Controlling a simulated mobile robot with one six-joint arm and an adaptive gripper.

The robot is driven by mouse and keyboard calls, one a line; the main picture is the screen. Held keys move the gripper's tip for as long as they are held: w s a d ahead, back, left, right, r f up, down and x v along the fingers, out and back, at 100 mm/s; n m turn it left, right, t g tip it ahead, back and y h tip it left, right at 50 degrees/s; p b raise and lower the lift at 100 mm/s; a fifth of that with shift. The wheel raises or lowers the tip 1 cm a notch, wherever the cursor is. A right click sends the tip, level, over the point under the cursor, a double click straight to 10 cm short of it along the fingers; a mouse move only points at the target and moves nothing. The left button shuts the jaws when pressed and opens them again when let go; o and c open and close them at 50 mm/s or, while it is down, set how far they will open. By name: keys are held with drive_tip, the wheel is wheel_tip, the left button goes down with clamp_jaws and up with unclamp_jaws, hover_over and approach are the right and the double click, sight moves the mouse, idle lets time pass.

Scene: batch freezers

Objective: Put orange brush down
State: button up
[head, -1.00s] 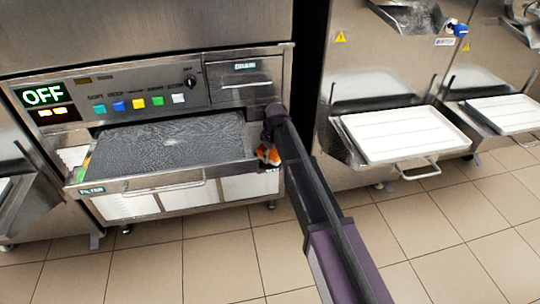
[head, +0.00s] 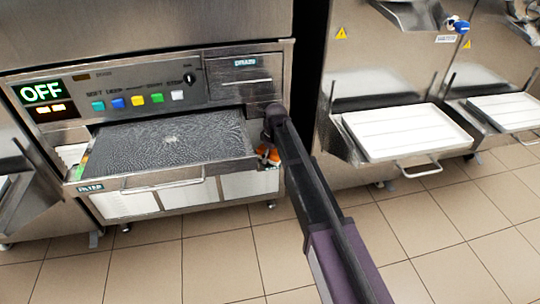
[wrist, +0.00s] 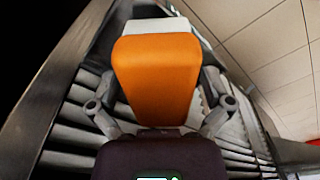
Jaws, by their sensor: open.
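The orange brush (wrist: 156,72) has a broad orange body with a pale end, and it fills the middle of the wrist view. My gripper (wrist: 160,90) is open, with one finger on each side of the brush; I cannot tell whether either finger touches it. Grey ribbed slats lie behind the brush in the wrist view. In the head view a small orange part of the brush (head: 268,154) shows at the right end of the machine's front, below my gripper (head: 270,137). My arm hides the rest of it. What bears the brush is hard to tell.
A dark filter tray (head: 112,176) sticks out of the freezer, left of my gripper. The freezer's display (head: 41,92) reads OFF. White trays (head: 405,132) stick out from the machines at right. The tiled floor (head: 180,262) in front is clear.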

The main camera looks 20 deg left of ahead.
drive_tip(key=shift+r, duration=0.2)
wheel_tip(320, 180, up, 13)
drive_tip(key=d+p, duration=0.1)
drive_tip(key=p, duration=1.2)
drive_tip(key=shift+s, duration=0.2)
drive_tip(key=shift+d+f, duration=0.1)
drive_tip(key=shift+f, duration=0.05)
idle(0.5)
